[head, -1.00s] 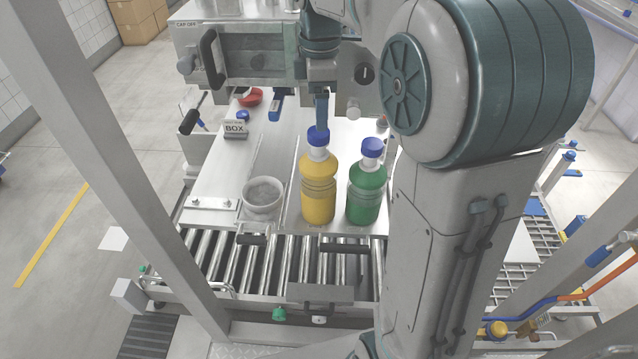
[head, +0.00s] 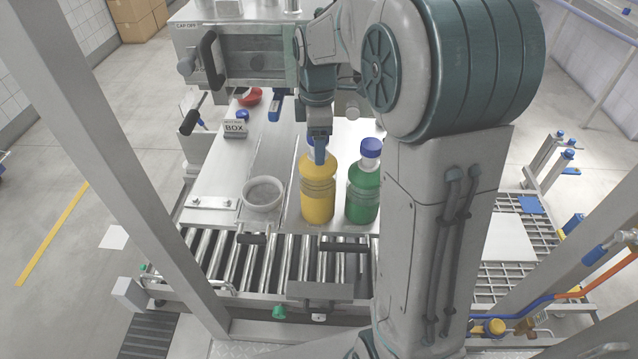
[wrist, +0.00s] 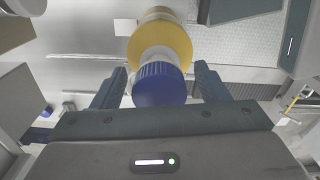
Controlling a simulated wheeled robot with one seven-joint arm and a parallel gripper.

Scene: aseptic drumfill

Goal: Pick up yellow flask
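The yellow flask (head: 318,190) stands upright on the metal table, near the roller conveyor. Its blue cap (wrist: 159,84) shows in the wrist view, with the yellow shoulder (wrist: 160,42) beyond it. My gripper (head: 319,152) is at the top of the flask and hides most of the cap in the head view. In the wrist view the fingers (wrist: 158,90) stand on either side of the cap, with gaps between, so the gripper is open around it.
A green flask (head: 363,190) with a blue cap stands close to the right. A white bowl (head: 263,195) is to the left. A small box (head: 235,129), a red dish (head: 250,97) and a machine (head: 240,57) are behind. Conveyor rollers (head: 290,262) run in front.

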